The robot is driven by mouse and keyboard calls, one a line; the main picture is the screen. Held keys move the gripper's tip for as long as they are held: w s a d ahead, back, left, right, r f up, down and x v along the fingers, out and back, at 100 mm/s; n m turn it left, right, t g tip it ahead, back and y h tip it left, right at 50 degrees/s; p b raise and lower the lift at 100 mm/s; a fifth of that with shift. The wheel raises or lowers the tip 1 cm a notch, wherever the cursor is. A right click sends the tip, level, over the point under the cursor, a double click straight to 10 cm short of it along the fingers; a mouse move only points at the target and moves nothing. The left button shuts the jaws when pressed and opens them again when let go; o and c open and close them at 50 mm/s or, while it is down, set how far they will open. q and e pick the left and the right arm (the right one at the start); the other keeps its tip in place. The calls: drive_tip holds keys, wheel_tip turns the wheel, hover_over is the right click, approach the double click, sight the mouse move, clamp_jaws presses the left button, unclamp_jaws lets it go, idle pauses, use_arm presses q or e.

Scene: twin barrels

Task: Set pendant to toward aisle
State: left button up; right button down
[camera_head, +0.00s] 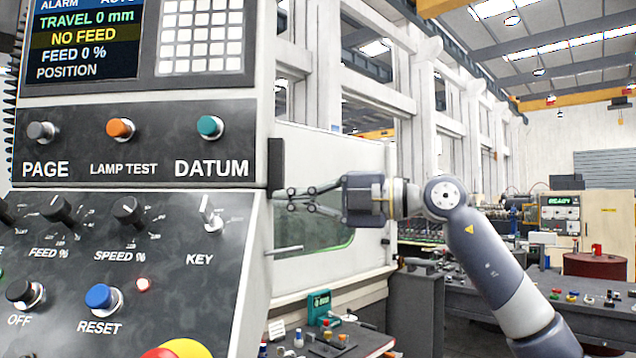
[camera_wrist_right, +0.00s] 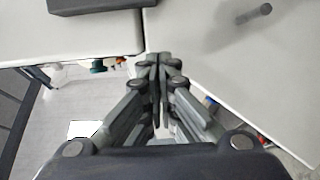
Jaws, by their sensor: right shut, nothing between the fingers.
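The pendant (camera_head: 150,215) is a large grey and white control panel at the left of the head view. It carries a screen, a keypad, buttons and knobs, and its front faces me. My right gripper (camera_head: 282,193) is shut and empty, with its fingertips at the pendant's right side edge. In the right wrist view its fingertips (camera_wrist_right: 154,58) point at a seam between two pale side faces of the pendant (camera_wrist_right: 235,75). I cannot tell if they touch. A dark block (camera_head: 276,165) sits on the pendant's side just above the fingertips. My left gripper is not in view.
A short peg (camera_head: 288,249) sticks out of the pendant's side below the gripper. A pale machine enclosure with a window (camera_head: 340,240) stands behind. A workbench with small parts (camera_head: 590,300) is at the right, with a red drum (camera_head: 595,266) behind it.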

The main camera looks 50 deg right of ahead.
sight(264, 198)
drive_tip(key=p+x, duration=0.1)
drive_tip(key=x, duration=0.2)
drive_tip(key=shift+w+d+r+p, duration=0.15)
drive_tip(key=shift+r+p, duration=0.1)
drive_tip(key=shift+p, duration=0.15)
drive_tip(key=d+p, duration=0.1)
drive_tip(key=w+d, duration=0.1)
drive_tip(key=shift+d+f+p, duration=0.1)
drive_tip(key=shift+d+p, duration=0.2)
drive_tip(key=shift+p, duration=0.05)
drive_tip(key=shift+w+d+f, duration=0.2)
drive_tip(key=shift+w, duration=0.25)
drive_tip(key=shift+s, duration=0.15)
drive_tip(key=shift+d+r, duration=0.1)
drive_tip(key=shift+d, duration=0.05)
